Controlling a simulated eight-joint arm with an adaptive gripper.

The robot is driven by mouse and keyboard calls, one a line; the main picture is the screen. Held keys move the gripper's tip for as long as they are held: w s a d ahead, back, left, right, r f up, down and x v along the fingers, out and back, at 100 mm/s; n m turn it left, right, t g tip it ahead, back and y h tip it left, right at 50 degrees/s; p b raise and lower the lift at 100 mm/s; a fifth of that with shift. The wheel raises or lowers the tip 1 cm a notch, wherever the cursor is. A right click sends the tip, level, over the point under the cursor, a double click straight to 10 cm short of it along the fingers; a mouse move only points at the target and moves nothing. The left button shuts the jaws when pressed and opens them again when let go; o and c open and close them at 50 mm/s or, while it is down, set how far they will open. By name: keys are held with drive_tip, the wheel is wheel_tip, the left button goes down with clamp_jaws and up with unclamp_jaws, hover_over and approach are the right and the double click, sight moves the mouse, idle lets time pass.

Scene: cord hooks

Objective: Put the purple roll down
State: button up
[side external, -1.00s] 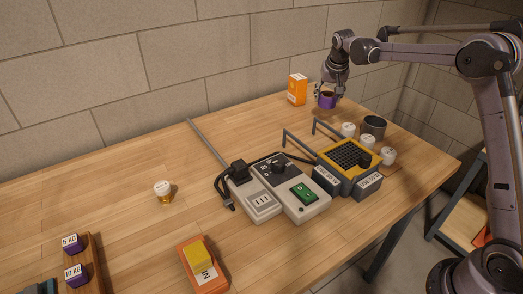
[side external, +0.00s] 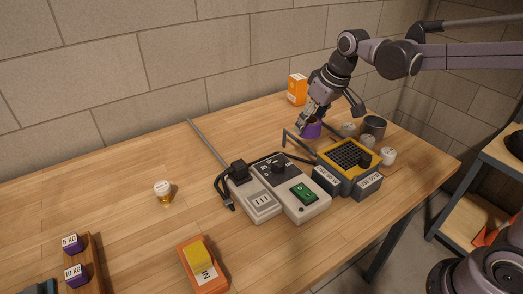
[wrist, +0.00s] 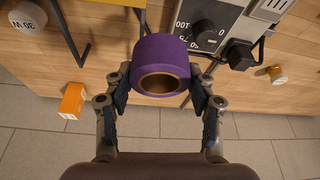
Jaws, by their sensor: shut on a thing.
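The purple roll (side external: 311,131) is a thick ring with a tan inner core. In the wrist view the roll (wrist: 161,55) sits between the two fingers of my gripper (wrist: 160,82), which is shut on its sides. In the side view my gripper (side external: 306,122) holds it from above, near the back of the wooden table (side external: 130,200). It is behind the bent grey bars of the yellow-topped device. I cannot tell whether the roll touches the table.
The yellow-topped grey device (side external: 348,158) and a grey box with a green switch (side external: 290,190) stand in front. A grey cup (side external: 374,126) and several white-lidded jars (side external: 388,156) are at right. An orange box (side external: 297,89) stands behind. The table's left middle is mostly clear.

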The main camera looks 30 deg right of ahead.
drive_tip(key=s+a+f+n+g+y, duration=0.1)
drive_tip(key=s+a+f+n+y, duration=0.2)
drive_tip(key=s+a+n, duration=0.75)
drive_tip(key=s+a+f+m, duration=0.1)
drive_tip(key=s+a+f, duration=0.1)
drive_tip(key=a, duration=0.2)
drive_tip(key=s+a+f+m, duration=0.1)
drive_tip(key=s+a+f, duration=0.1)
drive_tip(key=s+a, duration=0.1)
drive_tip(key=s+a+f+m, duration=0.1)
drive_tip(key=s+a+f, duration=0.1)
drive_tip(key=a, duration=0.3)
drive_tip(key=shift+s+a+f, duration=0.25)
drive_tip(key=shift+f, duration=2.15)
drive_tip(key=shift+f, duration=0.1)
drive_tip(key=o, duration=1.2)
drive_tip(key=shift+c, duration=0.2)
